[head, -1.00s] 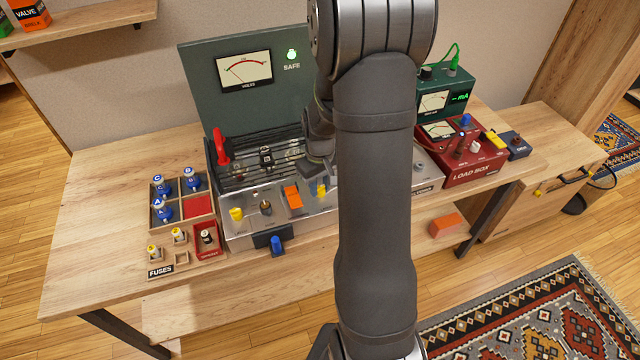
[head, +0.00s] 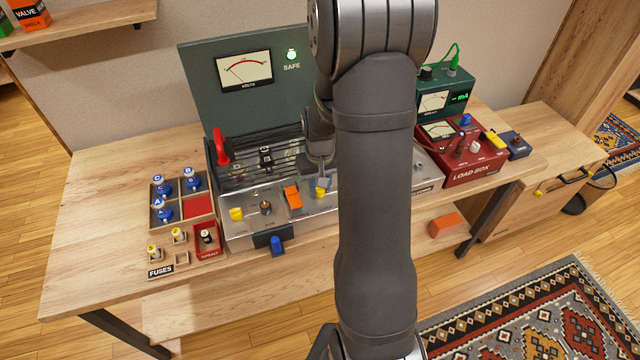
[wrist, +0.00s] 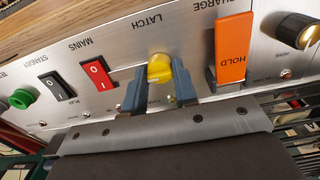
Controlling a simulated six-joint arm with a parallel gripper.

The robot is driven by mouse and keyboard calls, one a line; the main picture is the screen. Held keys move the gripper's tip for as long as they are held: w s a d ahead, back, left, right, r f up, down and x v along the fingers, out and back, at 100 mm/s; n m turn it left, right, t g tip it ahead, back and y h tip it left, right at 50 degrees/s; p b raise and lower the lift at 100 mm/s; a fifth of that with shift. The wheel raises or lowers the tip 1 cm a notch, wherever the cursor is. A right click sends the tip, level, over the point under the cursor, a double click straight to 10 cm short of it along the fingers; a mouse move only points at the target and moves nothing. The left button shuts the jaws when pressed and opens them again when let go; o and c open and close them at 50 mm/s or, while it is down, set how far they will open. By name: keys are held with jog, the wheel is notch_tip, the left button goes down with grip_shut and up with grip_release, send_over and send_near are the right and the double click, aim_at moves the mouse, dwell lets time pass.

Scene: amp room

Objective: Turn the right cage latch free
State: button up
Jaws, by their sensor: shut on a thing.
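The right cage latch is a small yellow knob (wrist: 160,68) on the metal front panel, under the word LATCH in the wrist view, which is upside down. My gripper (wrist: 159,82) has its two blue-grey fingers on either side of it, shut on it. In the head view my gripper (head: 321,180) is at the panel and partly covers the right latch (head: 321,188). The left yellow latch (head: 236,214) stands at the panel's left end. The dark-barred cage (head: 265,157) lies behind the panel; my arm hides its right part.
Beside the latch are an orange HOLD lever (wrist: 234,48), a red MAINS rocker (wrist: 97,74) and a black STANDBY rocker (wrist: 57,86). A red-handled lever (head: 221,147) rises at the cage's left. A green SAFE lamp (head: 292,54) is lit. The fuse tray (head: 188,227) stands left.

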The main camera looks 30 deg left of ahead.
jog(key=o, duration=1)
jog(key=shift+c, duration=0.2)
notch_tip(320, 180, up, 18)
jog(key=shift+f, duration=0.25)
jog(key=shift+f, duration=0.15)
notch_tip(320, 180, down, 17)
jog(key=shift+f, duration=0.1)
dwell(0.5)
